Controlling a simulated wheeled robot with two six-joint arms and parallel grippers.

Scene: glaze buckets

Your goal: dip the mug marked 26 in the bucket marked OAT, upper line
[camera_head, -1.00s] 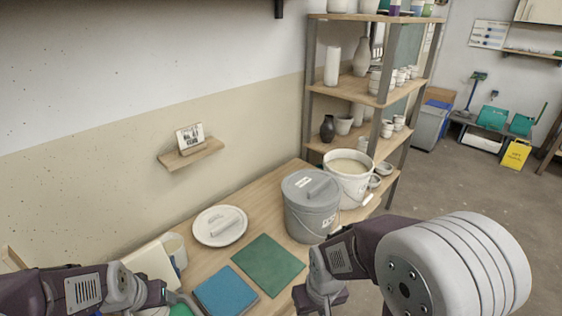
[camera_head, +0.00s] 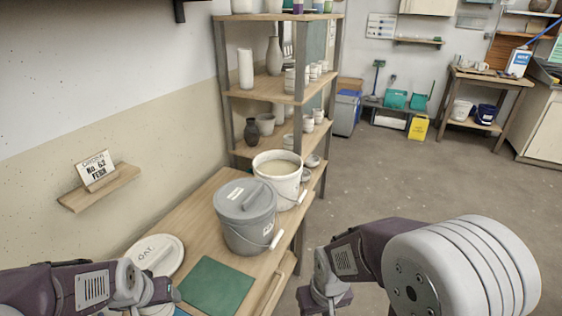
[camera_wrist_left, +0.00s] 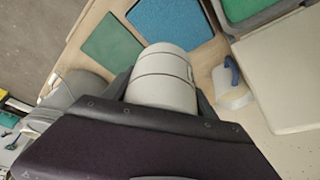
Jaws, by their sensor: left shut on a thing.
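The white mug (camera_wrist_left: 163,80) has thin dark lines around it and is held in my left gripper, its fingers on both sides; no number shows. My left gripper (camera_head: 150,297) is low at the left in the head view, above the table's near end. The open white bucket (camera_head: 278,182) holds cream glaze and stands at the table's far end; I see no readable mark on it. A round white lid marked OAT (camera_head: 158,250) lies on the table nearer me, left of the buckets. My right gripper (camera_head: 325,299) is low in the middle; its fingers are unclear.
A lidded grey bucket (camera_head: 246,222) stands just in front of the open bucket. A green mat (camera_head: 218,288) lies on the table, and a blue mat (camera_wrist_left: 172,22) shows beside it in the wrist view. Pottery shelves (camera_head: 279,88) rise behind the buckets. Open floor (camera_head: 410,190) lies to the right.

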